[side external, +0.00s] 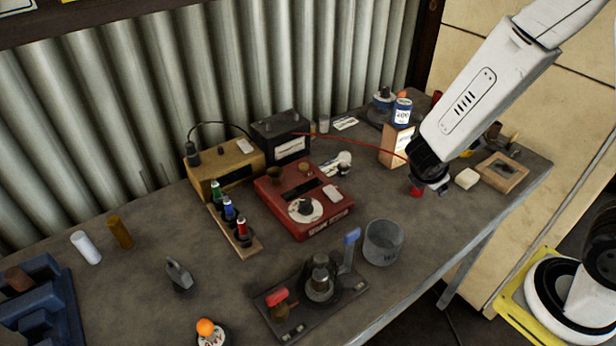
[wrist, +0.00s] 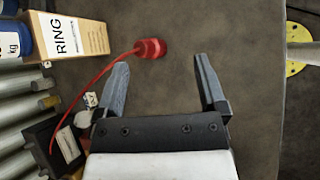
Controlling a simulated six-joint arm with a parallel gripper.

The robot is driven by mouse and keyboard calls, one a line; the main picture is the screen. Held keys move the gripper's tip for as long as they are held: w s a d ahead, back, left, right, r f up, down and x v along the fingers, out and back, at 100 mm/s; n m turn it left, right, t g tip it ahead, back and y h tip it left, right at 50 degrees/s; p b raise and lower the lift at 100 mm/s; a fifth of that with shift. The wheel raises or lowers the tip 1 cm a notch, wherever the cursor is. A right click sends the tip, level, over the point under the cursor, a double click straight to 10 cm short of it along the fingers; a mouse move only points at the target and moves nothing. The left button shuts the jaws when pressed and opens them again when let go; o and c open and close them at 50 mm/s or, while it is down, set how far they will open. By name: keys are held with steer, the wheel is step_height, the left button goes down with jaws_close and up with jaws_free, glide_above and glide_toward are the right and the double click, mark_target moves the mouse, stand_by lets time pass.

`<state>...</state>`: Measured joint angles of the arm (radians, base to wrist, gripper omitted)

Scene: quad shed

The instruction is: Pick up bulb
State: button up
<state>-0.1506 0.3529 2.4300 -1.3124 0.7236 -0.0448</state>
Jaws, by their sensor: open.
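A small red piece (wrist: 150,48) at the end of a thin red cord lies on the bench in the wrist view. It may be the bulb; I cannot be sure. In the side view it shows as a red spot (side external: 416,191) below my gripper (side external: 432,180). My gripper is open and empty. In the wrist view its fingertips (wrist: 160,62) stand left and right of the red piece, which appears just beyond them, nearer the left finger. I cannot tell the height gap. The fingers are mostly hidden in the side view.
A box marked RING (wrist: 75,35) stands left of the left finger, with a blue-and-white can (side external: 402,111) on it. The cord runs to a black meter box (side external: 281,136).

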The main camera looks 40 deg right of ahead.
steer(key=w+a+n+t+h, duration=0.1)
steer(key=w+a+n+t, duration=0.1)
steer(key=w+n+t, duration=0.4)
steer(key=n+t+y, duration=0.3)
steer(key=n+t, duration=0.1)
steer(key=n, duration=0.5)
glide_toward(347, 159)
steer(key=w+d, duration=0.1)
steer(key=w+d+f, duration=0.1)
steer(key=d, duration=0.1)
steer(key=shift+w, duration=0.35)
steer(key=shift+w+a+n+y, duration=0.25)
steer(key=shift+a+n+y, duration=0.15)
steer(key=shift+a+y, duration=0.15)
steer(key=shift+x, duration=1.35)
steer(key=shift+f, duration=0.1)
steer(key=shift+x, duration=2.55)
steer(key=shift+d, duration=0.1)
jaws_close()
